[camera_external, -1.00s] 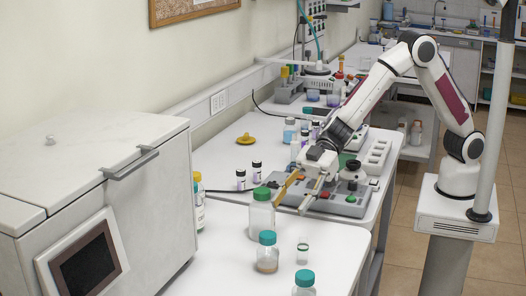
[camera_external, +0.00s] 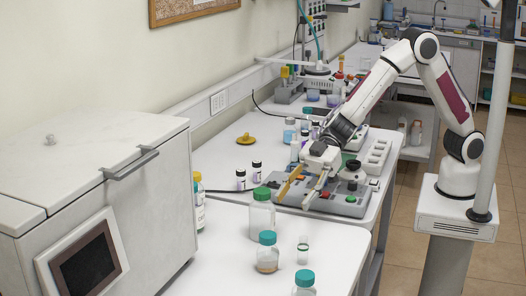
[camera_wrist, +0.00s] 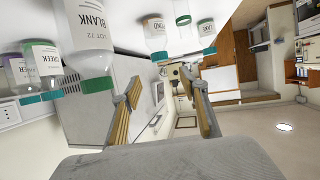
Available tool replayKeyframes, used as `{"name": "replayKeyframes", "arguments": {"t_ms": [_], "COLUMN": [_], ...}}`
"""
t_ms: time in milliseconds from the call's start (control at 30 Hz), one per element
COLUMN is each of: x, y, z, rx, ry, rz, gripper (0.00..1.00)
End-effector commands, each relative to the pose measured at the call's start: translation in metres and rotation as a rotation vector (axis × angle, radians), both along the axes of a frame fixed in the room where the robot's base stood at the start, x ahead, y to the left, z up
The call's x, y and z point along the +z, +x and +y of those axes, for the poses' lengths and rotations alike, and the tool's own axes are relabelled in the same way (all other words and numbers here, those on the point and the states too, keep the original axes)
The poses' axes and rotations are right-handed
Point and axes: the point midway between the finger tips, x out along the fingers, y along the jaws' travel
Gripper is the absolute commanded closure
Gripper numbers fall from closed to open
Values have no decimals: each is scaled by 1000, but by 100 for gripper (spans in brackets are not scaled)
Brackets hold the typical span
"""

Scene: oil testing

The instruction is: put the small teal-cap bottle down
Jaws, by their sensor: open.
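A small clear bottle with a teal cap (camera_external: 267,254) stands upright on the white front bench, with a little brownish content at its bottom. In the upside-down wrist view it appears at the upper middle (camera_wrist: 154,32). A second teal-cap bottle (camera_external: 303,288) stands nearer, cut by the bottom edge; I cannot tell for sure which one is meant. My gripper (camera_external: 292,203) is open, with nothing between its fingers. It is above the bench, behind and apart from both bottles. In the wrist view the spread fingers (camera_wrist: 162,80) also hold nothing.
A taller green-cap bottle (camera_external: 262,220) stands close to my fingers, labelled BLANK in the wrist view (camera_wrist: 90,35). A small vial (camera_external: 303,251) stands to the right of the small bottle. A grey instrument panel (camera_external: 345,206) lies under my wrist. A white cabinet (camera_external: 150,215) is at left.

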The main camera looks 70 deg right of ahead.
Motion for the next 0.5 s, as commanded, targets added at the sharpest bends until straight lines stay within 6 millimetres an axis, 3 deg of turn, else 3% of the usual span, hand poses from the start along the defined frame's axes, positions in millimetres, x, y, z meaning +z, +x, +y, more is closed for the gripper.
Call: {"name": "replayKeyframes", "arguments": {"t_ms": [267, 500], "x": [5, 32], "y": [8, 45], "z": [-7, -50], "rx": [-27, -173], "ry": [-5, -36], "rz": [-10, -58], "gripper": [56, 56]}}
